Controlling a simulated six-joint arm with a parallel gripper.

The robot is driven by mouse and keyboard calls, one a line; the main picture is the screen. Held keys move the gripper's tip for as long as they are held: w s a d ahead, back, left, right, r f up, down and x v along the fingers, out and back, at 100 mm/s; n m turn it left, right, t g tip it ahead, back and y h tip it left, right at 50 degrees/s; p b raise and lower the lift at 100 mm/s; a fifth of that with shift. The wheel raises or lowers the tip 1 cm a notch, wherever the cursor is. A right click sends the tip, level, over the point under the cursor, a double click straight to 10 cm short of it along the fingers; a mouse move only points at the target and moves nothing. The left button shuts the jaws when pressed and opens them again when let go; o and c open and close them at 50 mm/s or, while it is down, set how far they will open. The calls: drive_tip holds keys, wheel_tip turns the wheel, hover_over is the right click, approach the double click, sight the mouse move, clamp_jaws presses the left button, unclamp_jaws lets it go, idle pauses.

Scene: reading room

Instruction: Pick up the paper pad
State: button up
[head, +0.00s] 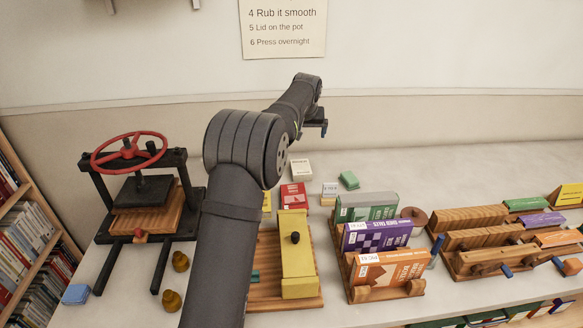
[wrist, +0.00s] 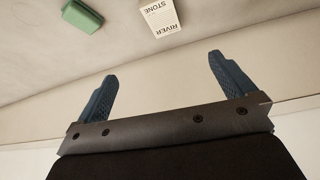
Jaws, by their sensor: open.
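I cannot tell for sure which thing is the paper pad. My gripper (head: 323,128) is raised at the back near the wall. Its blue fingers (wrist: 168,85) are open and apart, with nothing between them.
The press (head: 140,190) stands at left with two brass weights (head: 175,280) beside it. A wooden board with a yellow block (head: 297,255), a red box (head: 293,196) and racks of coloured boxes (head: 375,235) fill the middle and right. The back right tabletop is clear.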

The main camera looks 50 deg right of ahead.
drive_tip(key=m+h, duration=0.1)
approach(301, 167)
drive_tip(key=x, duration=0.3)
drive_tip(key=shift+s+f, duration=0.15)
drive_tip(key=shift+f, duration=0.1)
drive_tip(key=shift+x, duration=3)
drive_tip(key=c, duration=1.2)
